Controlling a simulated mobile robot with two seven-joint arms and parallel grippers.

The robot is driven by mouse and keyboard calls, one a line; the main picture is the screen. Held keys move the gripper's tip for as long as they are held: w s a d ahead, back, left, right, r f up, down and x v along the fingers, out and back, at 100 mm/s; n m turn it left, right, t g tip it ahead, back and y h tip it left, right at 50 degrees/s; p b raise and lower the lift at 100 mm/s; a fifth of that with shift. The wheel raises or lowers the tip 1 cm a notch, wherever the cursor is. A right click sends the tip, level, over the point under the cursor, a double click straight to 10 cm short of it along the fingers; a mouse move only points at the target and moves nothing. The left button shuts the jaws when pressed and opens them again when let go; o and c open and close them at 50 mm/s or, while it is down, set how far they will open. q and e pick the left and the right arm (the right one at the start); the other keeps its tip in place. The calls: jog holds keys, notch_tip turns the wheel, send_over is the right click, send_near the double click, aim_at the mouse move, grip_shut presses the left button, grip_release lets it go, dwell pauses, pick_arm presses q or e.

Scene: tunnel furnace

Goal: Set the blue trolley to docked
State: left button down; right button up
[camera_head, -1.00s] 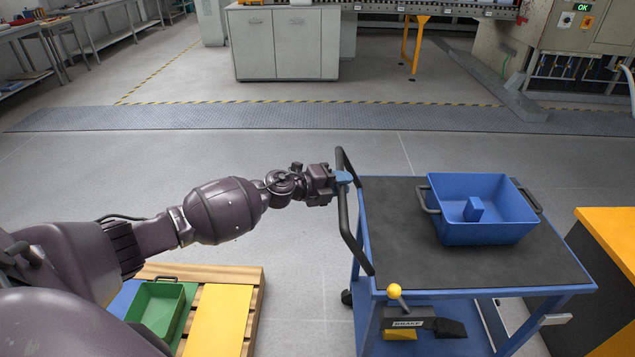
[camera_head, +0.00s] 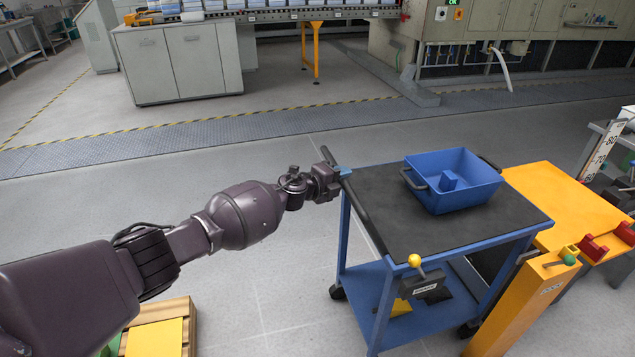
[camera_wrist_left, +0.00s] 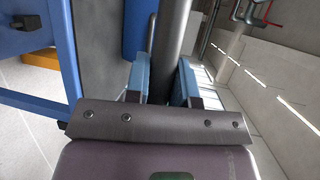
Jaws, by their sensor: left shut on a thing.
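The blue trolley (camera_head: 480,235) has a black top and a dark push handle (camera_head: 362,212) on its left side. My left gripper (camera_head: 343,172) is shut on the far part of this handle. In the left wrist view, the handle bar (camera_wrist_left: 170,45) runs between the light blue fingers of the left gripper (camera_wrist_left: 163,82). A brake lever with a yellow knob (camera_head: 414,260) stands at the trolley's near side. An orange-yellow station (camera_head: 570,205) is right beside the trolley's right edge; I cannot tell whether they touch. My right gripper is out of view.
A blue bin (camera_head: 455,195) with a small blue block sits on the trolley top. A yellow post (camera_head: 515,310) with a green-knobbed lever (camera_head: 569,260) stands at the trolley's near right corner. Red blocks (camera_head: 594,247) are beside it. A pallet (camera_head: 160,330) lies at lower left.

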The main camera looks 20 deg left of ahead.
pick_arm(q)
jog(key=w+d, duration=0.2)
jog(key=d, duration=0.1)
jog(key=shift+d+b, duration=0.3)
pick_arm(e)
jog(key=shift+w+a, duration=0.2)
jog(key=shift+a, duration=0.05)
pick_arm(q)
jog(key=shift+r, duration=0.1)
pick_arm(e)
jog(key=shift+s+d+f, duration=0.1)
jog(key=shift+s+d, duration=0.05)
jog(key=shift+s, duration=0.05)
pick_arm(q)
jog(key=c, duration=1.4)
grip_release()
jog(key=o, duration=0.4)
jog(key=shift+w+d, duration=0.2)
jog(key=shift+o, duration=0.2)
jog(key=shift+a, duration=0.1)
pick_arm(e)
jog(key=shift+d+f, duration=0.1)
pick_arm(q)
jog(key=shift+s, duration=0.1)
